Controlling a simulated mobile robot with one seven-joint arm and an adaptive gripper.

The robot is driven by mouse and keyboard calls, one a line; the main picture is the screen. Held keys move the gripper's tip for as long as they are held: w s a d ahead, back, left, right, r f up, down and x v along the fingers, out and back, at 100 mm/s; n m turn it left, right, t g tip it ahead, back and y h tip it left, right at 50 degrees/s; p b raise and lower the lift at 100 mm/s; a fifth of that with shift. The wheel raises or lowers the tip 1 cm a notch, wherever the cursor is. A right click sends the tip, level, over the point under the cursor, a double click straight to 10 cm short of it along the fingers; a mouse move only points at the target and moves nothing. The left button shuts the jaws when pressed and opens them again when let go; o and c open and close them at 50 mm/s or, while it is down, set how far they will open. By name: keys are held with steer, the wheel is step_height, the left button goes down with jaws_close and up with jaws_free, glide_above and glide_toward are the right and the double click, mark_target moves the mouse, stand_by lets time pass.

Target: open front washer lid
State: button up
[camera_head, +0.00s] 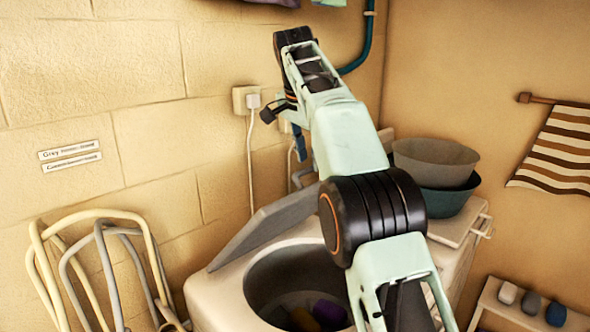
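The pale washer (222,293) stands below the wall at the bottom middle. Its grey lid (262,230) is raised and tilted up at the back left side of the round opening. The dark tub (275,283) shows inside, with orange, purple and yellow-green items at the bottom. My mint-green arm crosses in front of the washer and hides the right part of the opening. Dark parts at the arm's far end, near the wall outlet, seem to be my gripper (275,110). Its fingers are mostly hidden behind the arm link, and it is apart from the lid.
A grey basin (435,160) sits in a teal basin (447,200) on the washer's right side. An outlet (244,99) with a cord and a blue pipe (366,45) are on the wall. Folded chairs (95,250) lean at left. A striped towel (558,150) and low shelf (520,315) are at right.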

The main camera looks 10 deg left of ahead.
steer(key=shift+s+a+r, duration=0.15)
steer(key=shift+s+r, duration=0.2)
steer(key=shift+r, duration=0.3)
steer(key=shift+s, duration=0.4)
glide_above(292, 196)
steer(key=shift+s, duration=0.1)
steer(key=shift+c, duration=0.3)
